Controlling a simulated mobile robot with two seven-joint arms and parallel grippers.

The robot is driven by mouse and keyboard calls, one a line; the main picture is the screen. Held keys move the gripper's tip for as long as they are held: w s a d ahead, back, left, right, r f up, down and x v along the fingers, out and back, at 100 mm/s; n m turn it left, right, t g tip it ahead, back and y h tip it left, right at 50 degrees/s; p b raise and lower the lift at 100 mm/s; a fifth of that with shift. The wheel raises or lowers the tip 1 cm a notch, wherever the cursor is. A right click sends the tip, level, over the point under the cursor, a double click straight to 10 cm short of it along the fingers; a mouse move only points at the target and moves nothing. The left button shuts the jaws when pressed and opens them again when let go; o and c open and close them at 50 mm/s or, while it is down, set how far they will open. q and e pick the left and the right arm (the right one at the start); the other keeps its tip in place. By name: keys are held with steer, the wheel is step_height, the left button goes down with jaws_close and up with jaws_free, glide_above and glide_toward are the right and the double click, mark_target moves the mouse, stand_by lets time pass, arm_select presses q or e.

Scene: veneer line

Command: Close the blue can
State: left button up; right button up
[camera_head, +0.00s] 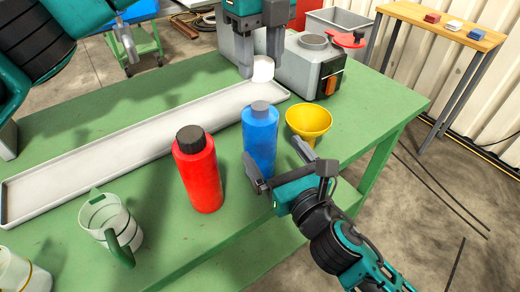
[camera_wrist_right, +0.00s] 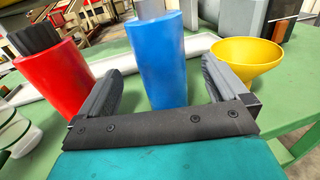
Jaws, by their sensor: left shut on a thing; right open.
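The blue can (camera_head: 260,142) stands upright on the green table, with a grey-blue neck at its top and no dark cap like the red can's. It also shows in the right wrist view (camera_wrist_right: 161,60). My left gripper (camera_head: 262,62) is shut on a white round piece (camera_head: 263,70), which looks like a cap, and holds it behind and above the can. My right gripper (camera_head: 280,162) is open low at the can's near side, one finger on each side of it. The right wrist view shows the can between the fingers (camera_wrist_right: 158,88); I cannot tell whether they touch it.
A red can (camera_head: 198,175) with a black cap stands left of the blue can. A yellow funnel (camera_head: 309,120) is close on its right. A long grey tray (camera_head: 110,160) lies behind. A clear jug (camera_head: 108,222) stands front left. A grey machine (camera_head: 305,65) stands behind.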

mark_target(260, 106)
steer(key=x, duration=0.7)
steer(key=shift+w+a, duration=0.15)
steer(key=shift+w, duration=0.15)
steer(key=c, duration=1.4)
arm_select(q)
steer(key=shift+f, duration=2.5)
steer(key=shift+f, duration=0.9)
steer(key=shift+f, duration=0.55)
